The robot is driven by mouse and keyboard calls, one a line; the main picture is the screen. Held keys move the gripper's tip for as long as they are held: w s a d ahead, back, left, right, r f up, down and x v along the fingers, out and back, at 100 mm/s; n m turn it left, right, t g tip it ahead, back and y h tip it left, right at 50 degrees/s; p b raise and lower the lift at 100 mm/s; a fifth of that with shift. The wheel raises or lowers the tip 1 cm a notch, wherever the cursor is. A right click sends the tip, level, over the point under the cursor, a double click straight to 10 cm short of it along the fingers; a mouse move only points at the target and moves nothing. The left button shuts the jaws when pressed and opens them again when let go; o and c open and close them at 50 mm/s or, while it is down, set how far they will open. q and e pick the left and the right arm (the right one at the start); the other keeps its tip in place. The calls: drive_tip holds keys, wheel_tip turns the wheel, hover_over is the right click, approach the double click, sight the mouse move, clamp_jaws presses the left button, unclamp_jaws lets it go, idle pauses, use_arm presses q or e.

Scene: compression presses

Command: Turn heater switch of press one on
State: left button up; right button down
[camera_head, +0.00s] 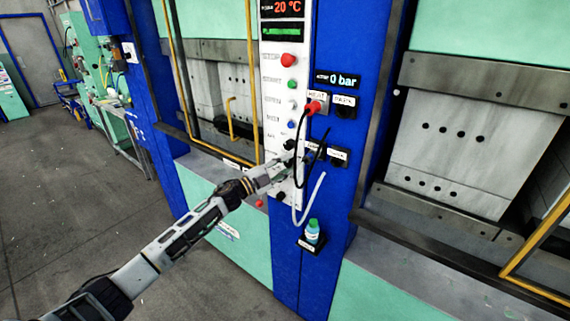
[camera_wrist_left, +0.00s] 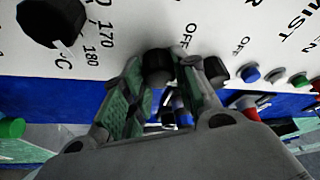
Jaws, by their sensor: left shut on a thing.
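The white control panel (camera_head: 272,95) of the press stands upright on a blue column. My left gripper (camera_head: 286,165) reaches its lower part from the left. In the left wrist view, my gripper (camera_wrist_left: 160,82) has its two green-padded fingers closed on either side of a small black switch knob (camera_wrist_left: 158,63). An "OFF" label is printed close by on the panel. A second black knob (camera_wrist_left: 215,69) sits just right of the right finger. A large black temperature dial (camera_wrist_left: 52,20), marked 170 and 180, is at upper left. The held knob is hidden by my gripper in the head view. My right gripper is not in view.
The display (camera_head: 282,8) reads 20 °C. A red button (camera_head: 288,61) and several smaller buttons sit above my gripper. Black and grey cables (camera_head: 300,180) hang close to its right.

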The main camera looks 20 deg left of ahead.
use_arm(q)
drive_tip(key=shift+m+g+p, duration=0.55)
drive_tip(key=shift+m+g, duration=0.05)
drive_tip(key=shift+m, duration=0.8)
drive_tip(key=o, duration=1)
drive_tip(key=shift+s, duration=0.1)
drive_tip(key=shift+v, duration=5.9)
drive_tip(key=shift+a+y, duration=0.1)
drive_tip(key=shift+y, duration=0.2)
